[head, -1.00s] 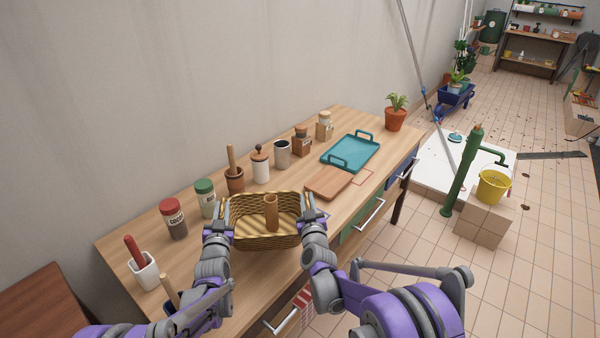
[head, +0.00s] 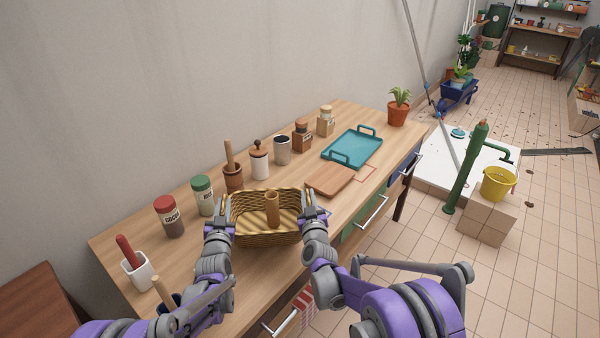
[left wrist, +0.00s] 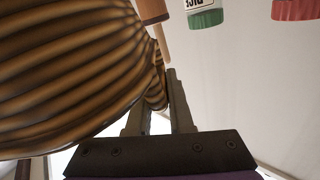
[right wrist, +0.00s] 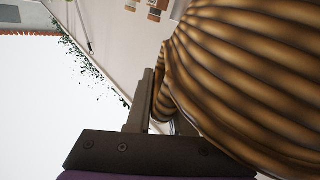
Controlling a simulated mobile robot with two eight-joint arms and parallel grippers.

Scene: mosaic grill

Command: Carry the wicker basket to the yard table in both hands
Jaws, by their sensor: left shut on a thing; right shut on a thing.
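The wicker basket (head: 262,238) is striped tan and brown, with a brown cylindrical thing (head: 272,208) standing up inside it. It is at the front of a wooden counter in the head view; whether its base touches the top I cannot tell. My left gripper (head: 221,206) is shut on the basket's left end, and my right gripper (head: 308,203) on its right end. The basket's woven side fills much of the left wrist view (left wrist: 70,70) and the right wrist view (right wrist: 240,80). The yard table cannot be made out for certain.
On the counter (head: 205,262) stand a red-lidded jar (head: 169,216), a green-lidded jar (head: 203,196), a mortar (head: 233,176), a cutting board (head: 330,180), a teal tray (head: 352,149) and a potted plant (head: 398,108). A green pump (head: 466,170) and yellow bucket (head: 498,184) stand right. Tiled floor beyond is partly open.

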